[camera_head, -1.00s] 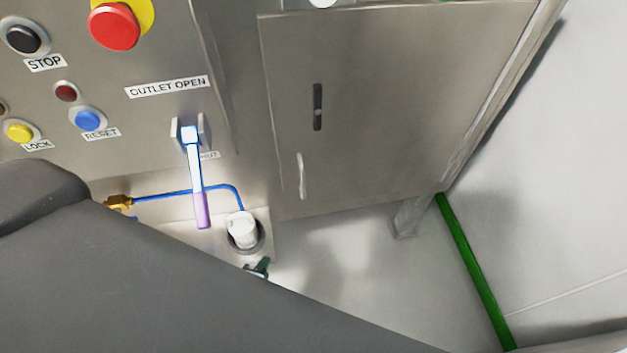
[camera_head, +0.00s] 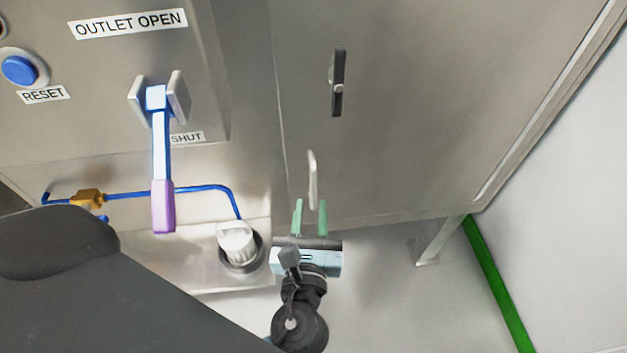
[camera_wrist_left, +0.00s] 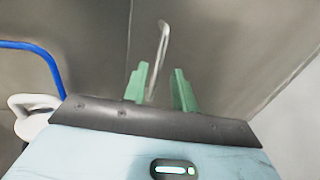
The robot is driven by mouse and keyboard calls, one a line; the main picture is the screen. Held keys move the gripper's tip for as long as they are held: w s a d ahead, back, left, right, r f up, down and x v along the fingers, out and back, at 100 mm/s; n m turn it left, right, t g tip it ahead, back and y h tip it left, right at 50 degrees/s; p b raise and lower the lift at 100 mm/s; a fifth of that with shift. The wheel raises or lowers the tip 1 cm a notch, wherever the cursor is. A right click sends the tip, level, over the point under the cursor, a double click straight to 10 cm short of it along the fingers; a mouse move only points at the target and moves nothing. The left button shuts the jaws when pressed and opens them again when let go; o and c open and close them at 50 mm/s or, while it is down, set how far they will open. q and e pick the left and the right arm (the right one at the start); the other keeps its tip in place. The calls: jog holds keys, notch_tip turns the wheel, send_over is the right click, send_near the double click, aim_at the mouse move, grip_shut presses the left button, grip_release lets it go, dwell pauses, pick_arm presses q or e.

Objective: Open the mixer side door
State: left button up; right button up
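The mixer side door (camera_head: 420,110) is a flat steel panel, and it looks shut. A pale upright bar handle (camera_head: 312,178) stands near its lower left edge. A dark latch (camera_head: 338,82) sits higher on the door. My right gripper is in neither view.
Left of the door is a panel with a blue-and-purple outlet lever (camera_head: 162,160) and a blue RESET button (camera_head: 19,70). A blue hose (camera_head: 200,188) runs to a white cap (camera_head: 237,242) beside my gripper. Clear floor (camera_head: 380,300) lies below the door.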

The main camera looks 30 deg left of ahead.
aim_at(313, 184)
pick_arm(q)
jog(key=b+x, duration=0.1)
jog(key=x, duration=0.6)
jog(key=shift+w+a, duration=0.1)
jog(key=shift+w, duration=0.15)
grip_shut()
